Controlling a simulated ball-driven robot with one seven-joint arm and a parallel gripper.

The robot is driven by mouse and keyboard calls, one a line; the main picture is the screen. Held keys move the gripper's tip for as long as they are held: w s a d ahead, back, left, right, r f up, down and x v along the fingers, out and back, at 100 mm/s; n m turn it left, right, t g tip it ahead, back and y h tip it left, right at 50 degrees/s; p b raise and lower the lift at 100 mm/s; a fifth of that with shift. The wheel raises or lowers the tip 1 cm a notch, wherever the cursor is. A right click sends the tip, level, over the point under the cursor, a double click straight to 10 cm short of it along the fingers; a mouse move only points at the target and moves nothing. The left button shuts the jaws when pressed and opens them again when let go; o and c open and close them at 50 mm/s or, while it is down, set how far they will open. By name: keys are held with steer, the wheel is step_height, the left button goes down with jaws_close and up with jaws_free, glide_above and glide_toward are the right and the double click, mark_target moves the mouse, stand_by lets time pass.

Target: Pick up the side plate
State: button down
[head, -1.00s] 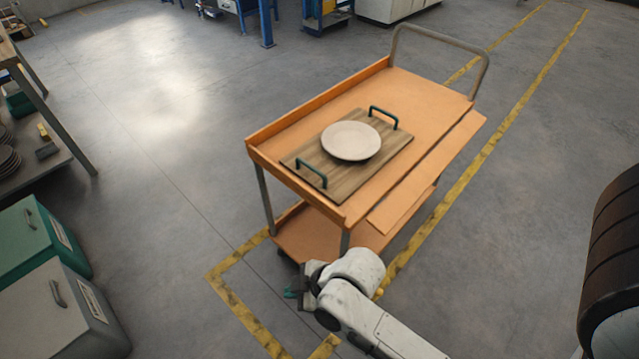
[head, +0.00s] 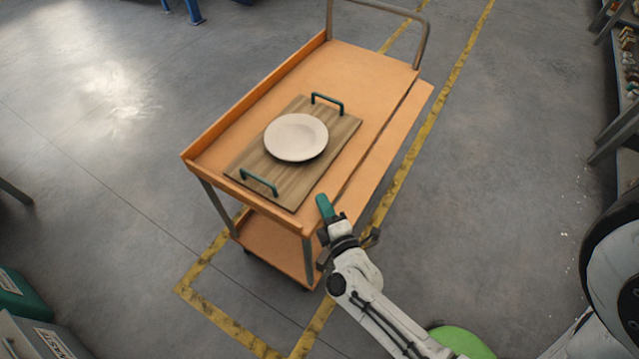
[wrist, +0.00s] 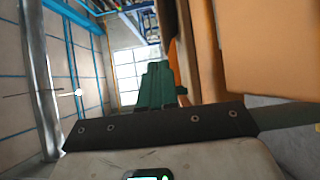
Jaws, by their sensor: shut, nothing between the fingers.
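The side plate (head: 296,137) is a pale round plate lying on a wooden tray (head: 322,172) with two green handles. The tray rests on the top shelf of an orange cart (head: 372,72). My gripper (head: 323,203) has green fingers and is at the cart's near right edge, in front of the tray and apart from the plate. In the wrist view my gripper (wrist: 157,85) shows its green fingers together with nothing between them, beside the orange cart (wrist: 265,45). The plate does not show in the wrist view.
The cart's top has a raised rim on the left and a grey push handle (head: 425,38) at the far end. A shelf rack (head: 622,120) stands at the right. Boxes (head: 30,325) stand at the lower left. The floor around the cart is mostly clear.

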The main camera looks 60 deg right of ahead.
mark_target(320, 152)
steer(key=x, duration=0.9)
steer(key=shift+w, duration=0.35)
steer(key=shift+d+b, duration=0.8)
steer(key=shift+d, duration=0.4)
steer(key=shift+w+d, duration=0.15)
steer(key=shift+d, duration=0.5)
steer(key=shift+r, duration=0.1)
steer(key=shift+w+d+r, duration=0.1)
steer(key=shift+w+d, duration=0.05)
steer(key=shift+d, duration=0.45)
steer(key=d, duration=0.3)
steer(key=shift+w+d+f, duration=0.1)
steer(key=shift+w+f, duration=0.1)
steer(key=shift+w, duration=0.15)
steer(key=shift+d, duration=0.45)
